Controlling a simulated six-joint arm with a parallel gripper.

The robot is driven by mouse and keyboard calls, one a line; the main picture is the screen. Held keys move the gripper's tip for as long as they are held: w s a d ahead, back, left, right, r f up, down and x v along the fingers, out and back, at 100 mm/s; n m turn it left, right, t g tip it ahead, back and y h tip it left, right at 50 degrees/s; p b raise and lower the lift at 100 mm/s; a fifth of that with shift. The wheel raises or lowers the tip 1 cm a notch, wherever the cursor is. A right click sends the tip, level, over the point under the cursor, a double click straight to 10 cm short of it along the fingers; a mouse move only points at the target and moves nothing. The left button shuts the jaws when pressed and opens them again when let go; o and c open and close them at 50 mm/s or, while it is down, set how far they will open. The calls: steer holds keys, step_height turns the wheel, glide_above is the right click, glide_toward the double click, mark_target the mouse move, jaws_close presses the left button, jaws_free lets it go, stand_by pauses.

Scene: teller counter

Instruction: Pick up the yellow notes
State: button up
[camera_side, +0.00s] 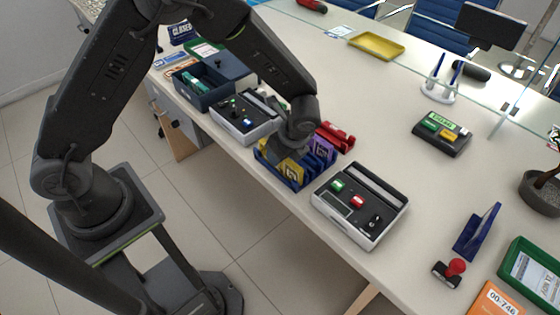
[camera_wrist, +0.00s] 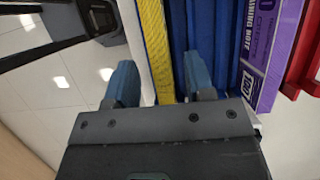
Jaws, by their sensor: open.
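The yellow notes (camera_side: 290,170) stand on edge at the left end of a blue divided rack (camera_side: 272,176) near the counter's front edge. In the wrist view the yellow notes (camera_wrist: 156,45) show as a narrow upright strip. My gripper (camera_side: 291,150) is right above the rack. In the wrist view my gripper (camera_wrist: 162,82) is open, one finger on each side of the yellow strip. I cannot tell whether the fingers touch the notes. The lower part of the notes is hidden by my gripper in the wrist view.
Purple notes (camera_side: 323,151) stand in the same rack, to the right. A red holder (camera_side: 336,136) is just behind. A grey device (camera_side: 361,203) stands to the right and another (camera_side: 246,117) to the left.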

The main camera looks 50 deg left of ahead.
steer(key=shift+x, duration=0.95)
steer(key=shift+r, duration=0.1)
jaws_close()
